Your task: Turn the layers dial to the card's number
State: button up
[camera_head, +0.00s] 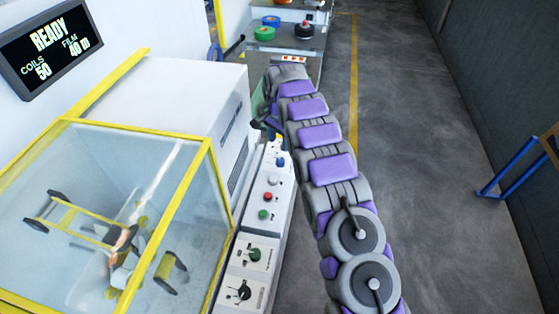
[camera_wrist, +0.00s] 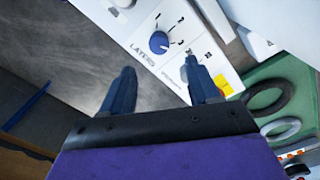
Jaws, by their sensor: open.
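The layers dial (camera_wrist: 158,42) is a blue round knob on a white panel in the wrist view, with "LAYERS" printed beside it and small numbers around it. I cannot tell which number it points to. My gripper (camera_wrist: 163,82) is open and empty, with its two dark fingers apart. In the picture, the dial lies just beyond and between the fingertips, not gripped. In the head view my arm reaches to the far end of the control console, where the gripper is mostly hidden. I cannot make out the card or its number.
The console (camera_head: 262,235) carries several coloured buttons and two nearer knobs. A glass guard with a yellow frame (camera_head: 207,160) stands left of it. In the wrist view, a green tray (camera_wrist: 285,70) holds dark and grey rings. A display (camera_head: 48,45) reads "READY".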

aim_at(280, 160)
notch_tip(280, 160, down, 10)
jog(key=shift+s+d+r+b, duration=0.1)
jog(key=shift+s+b, duration=0.05)
jog(key=shift+b, duration=0.7)
jog(key=shift+r, duration=0.1)
jog(key=c, duration=1)
jog(key=shift+c, duration=0.2)
